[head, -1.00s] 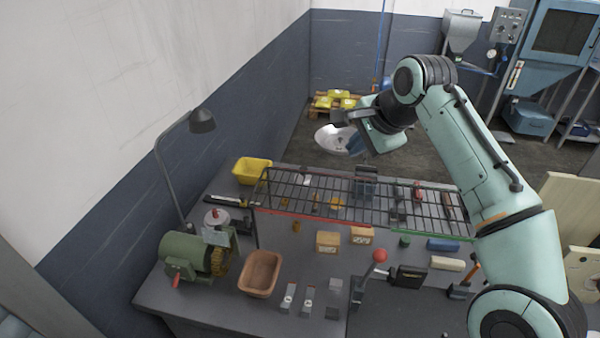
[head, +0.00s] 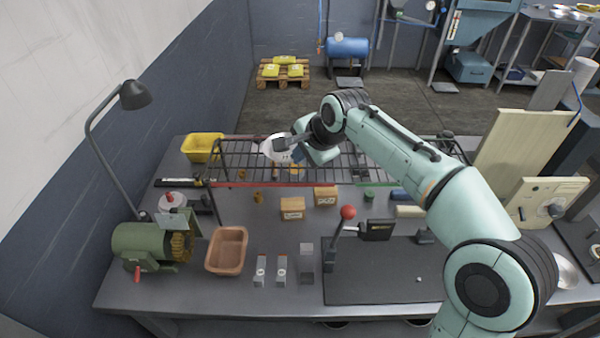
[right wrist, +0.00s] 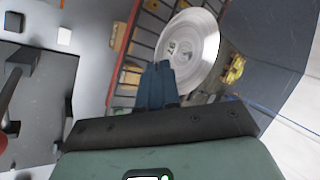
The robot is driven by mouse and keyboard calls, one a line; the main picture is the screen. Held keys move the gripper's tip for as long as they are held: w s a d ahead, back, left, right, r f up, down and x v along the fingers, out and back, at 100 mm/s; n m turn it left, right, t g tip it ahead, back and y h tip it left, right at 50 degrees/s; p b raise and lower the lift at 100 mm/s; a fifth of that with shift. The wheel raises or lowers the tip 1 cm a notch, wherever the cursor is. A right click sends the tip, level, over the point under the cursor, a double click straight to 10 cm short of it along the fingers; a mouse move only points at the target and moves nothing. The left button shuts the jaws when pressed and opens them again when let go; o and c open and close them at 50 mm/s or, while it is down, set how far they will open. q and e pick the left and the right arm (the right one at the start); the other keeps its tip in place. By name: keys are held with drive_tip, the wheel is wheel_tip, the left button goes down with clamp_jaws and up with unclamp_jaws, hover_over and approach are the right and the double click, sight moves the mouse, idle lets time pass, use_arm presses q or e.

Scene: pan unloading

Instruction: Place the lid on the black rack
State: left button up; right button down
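The lid (head: 274,150) is a round, shiny silver disc held above the left part of the black rack. It shows close up in the right wrist view (right wrist: 196,48), beyond my fingers. The black rack (head: 240,184) is a raised wire grid with a red left front edge and a green right front edge. My right gripper (head: 288,146) is shut on the lid's near side; its blue fingers (right wrist: 158,80) sit together at the lid's edge. The exact contact is partly hidden. My left gripper is not in view.
A green grinder (head: 150,245), a brown tray (head: 227,250), wooden boxes (head: 292,208) and a red-knobbed lever (head: 347,212) stand in front. My right arm covers the rack's right part.

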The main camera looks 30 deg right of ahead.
sight(294, 174)
drive_tip(key=shift+w+f, duration=0.15)
drive_tip(key=shift+f, duration=0.15)
drive_tip(key=shift+f+b, duration=0.45)
drive_tip(key=shift+f, duration=1.55)
drive_tip(key=shift+f, duration=0.15)
drive_tip(key=c, duration=1.6)
unclamp_jaws()
drive_tip(key=shift+c, duration=0.2)
